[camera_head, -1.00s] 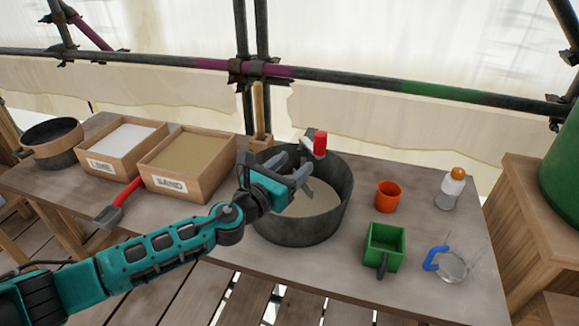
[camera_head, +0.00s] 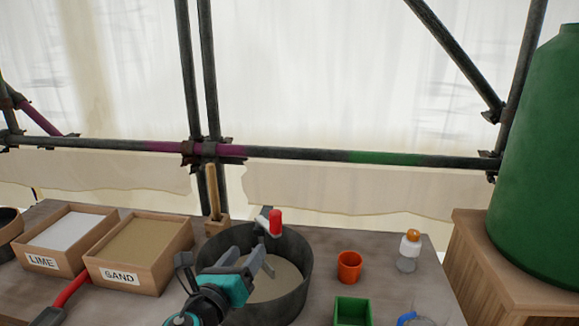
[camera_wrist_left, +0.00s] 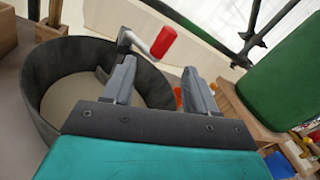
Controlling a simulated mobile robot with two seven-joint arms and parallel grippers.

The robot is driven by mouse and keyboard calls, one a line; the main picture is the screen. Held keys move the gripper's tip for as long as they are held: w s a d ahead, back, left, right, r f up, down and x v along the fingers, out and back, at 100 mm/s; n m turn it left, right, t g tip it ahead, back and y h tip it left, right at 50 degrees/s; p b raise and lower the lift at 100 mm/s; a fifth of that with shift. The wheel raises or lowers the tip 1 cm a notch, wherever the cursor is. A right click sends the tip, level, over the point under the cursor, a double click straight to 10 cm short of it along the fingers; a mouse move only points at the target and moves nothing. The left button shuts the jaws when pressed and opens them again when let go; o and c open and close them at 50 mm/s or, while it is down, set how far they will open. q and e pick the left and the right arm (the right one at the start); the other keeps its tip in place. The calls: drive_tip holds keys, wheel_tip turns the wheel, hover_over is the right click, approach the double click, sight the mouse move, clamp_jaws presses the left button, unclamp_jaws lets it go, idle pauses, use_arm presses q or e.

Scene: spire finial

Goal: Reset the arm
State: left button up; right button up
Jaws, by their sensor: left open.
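My left gripper (camera_head: 249,262) is open and empty. It is over the near left part of a dark round tub (camera_head: 296,262) that holds a pale sandy material. In the left wrist view the two fingers (camera_wrist_left: 158,85) stand apart with nothing between them, and the tub (camera_wrist_left: 45,75) lies beyond and to the left. A tool with a red handle (camera_head: 275,222) rests at the tub's far rim; its red grip also shows in the left wrist view (camera_wrist_left: 164,42). My right gripper is not in view.
Boxes marked LIME (camera_head: 66,234) and SAND (camera_head: 138,248) stand left. A red-handled scoop (camera_head: 66,293) lies before them. Right of the tub are an orange cup (camera_head: 349,267), green box (camera_head: 352,311) and bottle (camera_head: 409,250). A large green barrel (camera_head: 540,160) stands far right.

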use_arm(q)
drive_tip(key=s+a+f+n+g+y, duration=0.25)
drive_tip(key=s+f+n+g, duration=0.2)
drive_tip(key=s+n, duration=0.65)
drive_tip(key=s+a+f+n+g+y, duration=0.1)
drive_tip(key=s+a+f+n+g, duration=0.3)
drive_tip(key=s+n, duration=0.7)
drive_tip(key=s+a+f+n+g+y, duration=0.25)
drive_tip(key=s+n+g, duration=0.25)
drive_tip(key=s+n, duration=0.65)
drive_tip(key=w+d+f+t+h, duration=0.2)
drive_tip(key=w+f+t, duration=0.5)
drive_tip(key=w+f, duration=0.1)
drive_tip(key=shift+d+f+m, duration=0.2)
drive_tip(key=shift+f+m, duration=0.15)
drive_tip(key=shift+f, duration=0.25)
drive_tip(key=shift+w, duration=0.1)
